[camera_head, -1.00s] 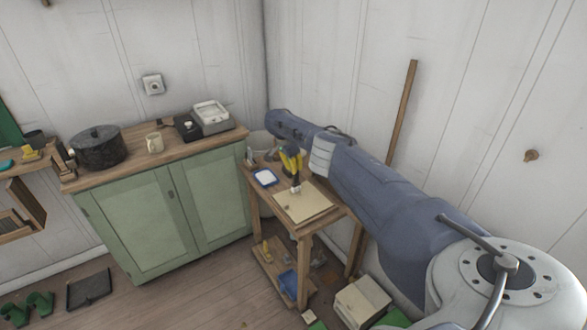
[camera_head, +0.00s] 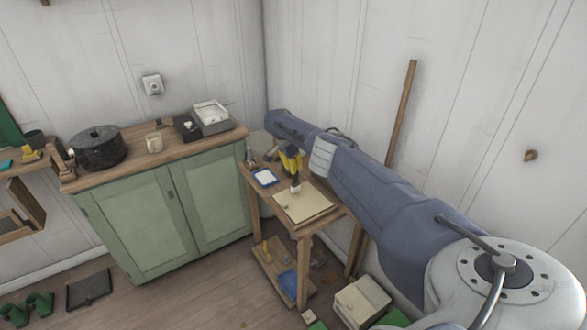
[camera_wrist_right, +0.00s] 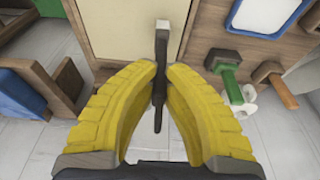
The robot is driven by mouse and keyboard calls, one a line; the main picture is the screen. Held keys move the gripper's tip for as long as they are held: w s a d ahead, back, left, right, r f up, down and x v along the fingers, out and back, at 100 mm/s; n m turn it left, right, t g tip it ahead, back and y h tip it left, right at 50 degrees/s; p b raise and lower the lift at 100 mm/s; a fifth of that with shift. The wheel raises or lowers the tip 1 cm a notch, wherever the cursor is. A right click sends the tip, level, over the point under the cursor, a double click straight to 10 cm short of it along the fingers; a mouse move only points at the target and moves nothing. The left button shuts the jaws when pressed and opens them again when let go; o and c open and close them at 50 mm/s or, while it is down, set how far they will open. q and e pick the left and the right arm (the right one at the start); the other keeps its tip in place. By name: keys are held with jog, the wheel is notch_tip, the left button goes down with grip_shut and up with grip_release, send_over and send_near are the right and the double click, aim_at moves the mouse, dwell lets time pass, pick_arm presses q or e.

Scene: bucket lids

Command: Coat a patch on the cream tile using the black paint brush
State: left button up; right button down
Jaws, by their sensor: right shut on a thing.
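The cream tile (camera_head: 306,206) lies flat on a small wooden table. In the right wrist view its edge (camera_wrist_right: 112,38) shows at the top. My right gripper (camera_head: 291,163), with yellow fingers, is above the tile's far left part. It is shut on the black paint brush (camera_head: 295,182), whose pale tip points down at the tile near its far left edge. In the wrist view the brush (camera_wrist_right: 158,85) stands between the fingers (camera_wrist_right: 158,100). I cannot tell whether the tip touches the tile. My left gripper is out of view.
A blue-rimmed tray with white inside (camera_head: 264,177) sits left of the tile; it also shows in the wrist view (camera_wrist_right: 232,20). A green cabinet (camera_head: 163,215) stands left of the table. The wall is close behind my right arm.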

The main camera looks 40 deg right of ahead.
jog(key=shift+f, duration=0.6)
dwell(0.3)
dwell(0.5)
jog(key=shift+s+a+f, duration=0.1)
jog(key=shift+s, duration=0.15)
jog(key=shift+s+a, duration=0.15)
jog(key=shift+s, duration=1.45)
jog(key=shift+s+a, duration=0.15)
jog(key=shift+s, duration=0.9)
jog(key=shift+s+a, duration=0.1)
jog(key=shift+s, duration=1.1)
jog(key=shift+s+a, duration=0.15)
jog(key=shift+s, duration=1.95)
